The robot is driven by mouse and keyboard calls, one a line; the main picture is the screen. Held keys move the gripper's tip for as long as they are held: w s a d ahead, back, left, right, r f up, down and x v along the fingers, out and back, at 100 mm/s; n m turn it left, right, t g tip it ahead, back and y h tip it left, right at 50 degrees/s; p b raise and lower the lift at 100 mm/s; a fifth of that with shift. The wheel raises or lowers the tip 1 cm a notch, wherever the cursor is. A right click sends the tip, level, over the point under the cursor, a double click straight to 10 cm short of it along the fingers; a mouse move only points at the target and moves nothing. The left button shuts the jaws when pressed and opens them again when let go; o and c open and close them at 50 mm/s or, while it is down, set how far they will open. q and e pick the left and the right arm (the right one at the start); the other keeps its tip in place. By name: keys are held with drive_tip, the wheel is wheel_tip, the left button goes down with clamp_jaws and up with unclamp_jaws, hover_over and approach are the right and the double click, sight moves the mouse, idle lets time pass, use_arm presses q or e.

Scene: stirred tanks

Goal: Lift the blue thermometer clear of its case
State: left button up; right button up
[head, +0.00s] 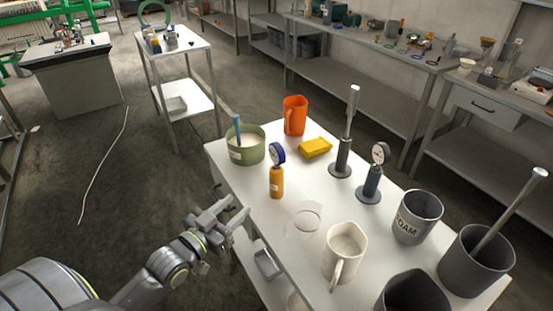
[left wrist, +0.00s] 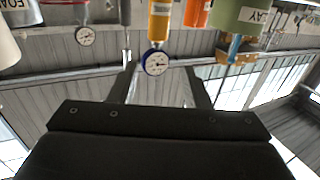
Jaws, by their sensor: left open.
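The blue thermometer (head: 277,153) has a round white dial with a blue rim. It stands upright in its orange case (head: 276,184) on the white table, and its stem is hidden inside. My left gripper (head: 236,210) is open and empty at the table's left edge, to the left of the case and apart from it. In the left wrist view, which is upside down, the blue thermometer (left wrist: 156,63) shows ahead between the open fingers (left wrist: 160,88), with the orange case (left wrist: 160,22) above it in the picture. My right gripper is not in view.
A grey-cased dial thermometer (head: 372,182) and a dark stand (head: 342,158) rise to the right.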

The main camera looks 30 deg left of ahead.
use_arm(q)
approach(274, 167)
drive_tip(key=w, duration=0.2)
drive_tip(key=w+f, duration=0.1)
drive_tip(key=w+d, duration=0.1)
drive_tip(key=w, duration=0.1)
drive_tip(key=shift+w+f, duration=0.3)
drive_tip(key=shift+w+r, duration=0.25)
drive_tip(key=shift+w, duration=0.2)
drive_tip(key=w, duration=0.1)
drive_tip(key=w+r+p, duration=0.1)
drive_tip(key=w, duration=0.1)
drive_tip(key=shift+w+d, duration=0.2)
drive_tip(key=shift+d, duration=0.05)
drive_tip(key=shift+w+d+f, duration=0.1)
drive_tip(key=shift+w, duration=0.45)
clamp_jaws()
